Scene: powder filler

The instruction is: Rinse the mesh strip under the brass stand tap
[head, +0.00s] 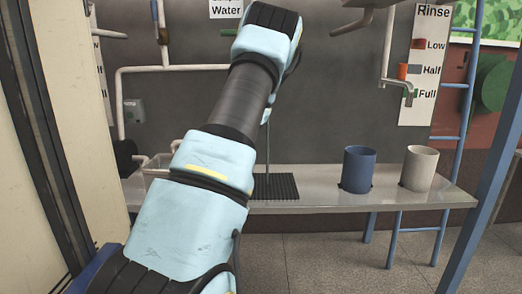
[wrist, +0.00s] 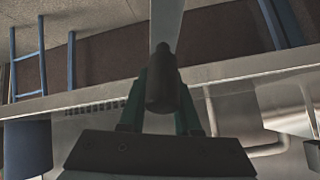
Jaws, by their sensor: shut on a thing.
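In the wrist view my gripper (wrist: 163,100) is shut on a dark, rounded handle-like piece (wrist: 162,80). A pale, flat strip (wrist: 166,20) runs up from it out of the picture; I take this as the mesh strip, though no mesh pattern shows. In the head view my arm rises through the middle, and its fingers and the strip are hidden. A thin upright rod (head: 268,145) stands behind my arm at the black ribbed mat (head: 275,187). I cannot tell if it belongs to the brass stand tap. A greyish spout (head: 400,86) hangs at the right.
A metal bench (head: 320,197) runs along the wall. A blue cup (head: 358,168) and a cream cup (head: 418,168) stand on its right part. A blue ladder (head: 455,130) and post (head: 490,140) border the right. A white pipe (head: 175,69) crosses the wall.

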